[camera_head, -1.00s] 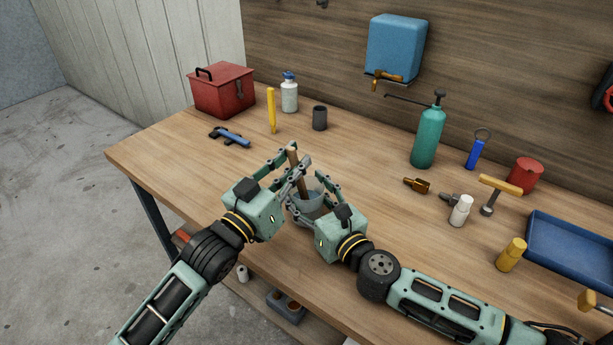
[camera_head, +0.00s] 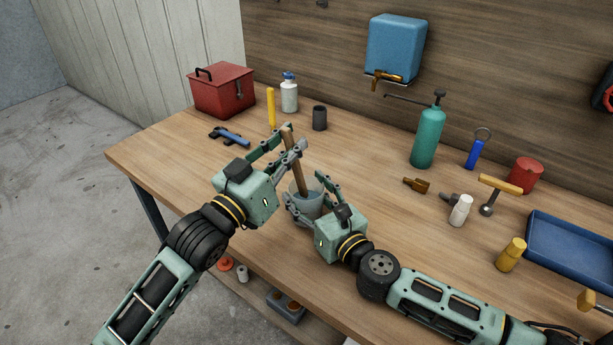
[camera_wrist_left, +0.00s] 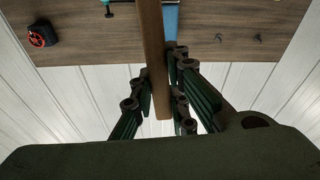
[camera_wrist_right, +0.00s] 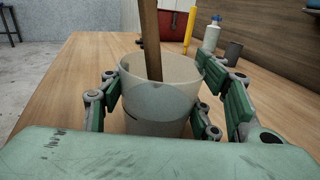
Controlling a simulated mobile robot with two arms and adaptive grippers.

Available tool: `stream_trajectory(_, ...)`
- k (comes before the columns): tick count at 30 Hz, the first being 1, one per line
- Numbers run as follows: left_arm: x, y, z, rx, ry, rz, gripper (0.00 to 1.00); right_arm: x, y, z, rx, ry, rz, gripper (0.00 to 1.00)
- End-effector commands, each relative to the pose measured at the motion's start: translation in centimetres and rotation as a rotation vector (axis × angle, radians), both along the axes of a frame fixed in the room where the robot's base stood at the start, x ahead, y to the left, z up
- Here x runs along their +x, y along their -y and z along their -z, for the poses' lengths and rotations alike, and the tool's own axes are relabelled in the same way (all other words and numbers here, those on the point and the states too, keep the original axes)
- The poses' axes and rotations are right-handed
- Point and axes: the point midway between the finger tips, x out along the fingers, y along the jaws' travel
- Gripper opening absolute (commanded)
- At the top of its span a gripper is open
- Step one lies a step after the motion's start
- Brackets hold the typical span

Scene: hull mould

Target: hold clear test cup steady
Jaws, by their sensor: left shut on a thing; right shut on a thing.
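The clear test cup (camera_head: 308,205) stands on the workbench, translucent and upright, and looks large in the right wrist view (camera_wrist_right: 160,100). My right gripper (camera_head: 305,203) is shut around the cup, one finger on each side. A wooden stick (camera_head: 298,165) reaches down into the cup and leans to the left at its top. My left gripper (camera_head: 287,147) is shut on the stick's upper part, above the cup. In the left wrist view the stick (camera_wrist_left: 154,60) runs between the fingers. The stick's lower end is partly hidden by the cup wall.
A red toolbox (camera_head: 222,90), a yellow marker-like tool (camera_head: 271,107), a white bottle (camera_head: 289,93) and a dark cup (camera_head: 319,118) stand behind. A green sprayer (camera_head: 428,135) and blue tray (camera_head: 575,250) are to the right. The bench (camera_head: 160,160) is clear at left.

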Motion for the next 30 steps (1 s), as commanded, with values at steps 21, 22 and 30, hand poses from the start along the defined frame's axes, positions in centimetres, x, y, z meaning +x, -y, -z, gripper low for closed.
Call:
stream_trajectory(21, -0.3, -0.7, -3.8, 0.001, 0.001, 0.000, 0.01, 0.0, 0.0, 0.0, 0.000, 0.000, 0.000, 0.43)
stream_trajectory(22, -0.3, -0.7, -3.8, 0.001, 0.001, 0.000, 0.01, 0.0, 0.0, 0.0, 0.000, 0.000, 0.000, 0.43)
stream_trajectory(30, -0.3, -0.7, -3.8, 0.001, 0.001, 0.000, 0.01, 0.0, 0.0, 0.0, 0.000, 0.000, 0.000, 0.43)
